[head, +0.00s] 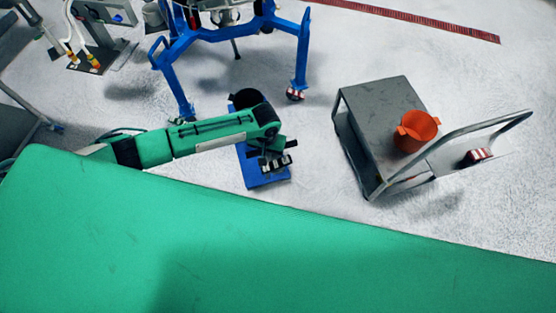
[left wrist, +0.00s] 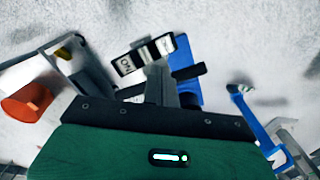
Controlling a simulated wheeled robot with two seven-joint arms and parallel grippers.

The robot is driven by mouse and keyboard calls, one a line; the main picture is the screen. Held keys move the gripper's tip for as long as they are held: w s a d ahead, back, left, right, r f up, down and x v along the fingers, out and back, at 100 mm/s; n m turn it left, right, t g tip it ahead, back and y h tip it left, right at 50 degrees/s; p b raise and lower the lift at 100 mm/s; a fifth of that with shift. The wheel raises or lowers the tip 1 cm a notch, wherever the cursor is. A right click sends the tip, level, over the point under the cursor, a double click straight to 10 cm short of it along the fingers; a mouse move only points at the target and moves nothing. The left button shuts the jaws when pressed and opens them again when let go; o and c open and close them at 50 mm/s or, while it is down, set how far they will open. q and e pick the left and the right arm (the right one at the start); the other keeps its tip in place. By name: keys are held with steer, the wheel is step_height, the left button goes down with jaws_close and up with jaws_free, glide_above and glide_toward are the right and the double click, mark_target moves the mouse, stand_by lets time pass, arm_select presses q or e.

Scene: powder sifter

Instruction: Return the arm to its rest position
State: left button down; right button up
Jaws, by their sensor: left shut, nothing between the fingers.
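My left arm reaches in from the left in the head view, and its gripper (head: 279,165) hangs over a blue platform (head: 265,180) on the floor. The gripper is shut and holds nothing. In the left wrist view the shut fingers (left wrist: 150,55) show above my green wrist housing, with the blue platform (left wrist: 187,60) partly hidden behind them. A dark round thing (head: 246,98) sits at the far end of the platform. My right gripper is in neither view.
A grey cart (head: 385,105) with an orange pot (head: 417,130) stands to the right. A blue frame (head: 205,38) on legs stands behind the platform. A large green surface (head: 250,250) fills the foreground. Pale floor lies open between platform and cart.

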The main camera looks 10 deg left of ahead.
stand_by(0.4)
arm_select(q)
steer(key=s+d+r+m+t+h, duration=0.1)
steer(key=s+d+r+m+h, duration=0.2)
steer(key=s+d+r, duration=0.55)
steer(key=s+a+r+n+t+y, duration=0.1)
steer(key=s+a+r, duration=0.3)
steer(key=s+a, duration=0.4)
steer(key=s+a+r+t+y, duration=0.2)
steer(key=s+a+r, duration=0.3)
steer(key=a, duration=0.4)
step_height(320, 180, down, 35)
steer(key=s+g+b, duration=0.2)
steer(key=b, duration=0.1)
steer(key=s+a+f+g+b, duration=0.1)
steer(key=s+a+f+b, duration=0.1)
steer(key=s+f, duration=1.6)
step_height(320, 180, down, 4)
steer(key=shift+s+a, duration=0.4)
steer(key=shift+a, duration=0.25)
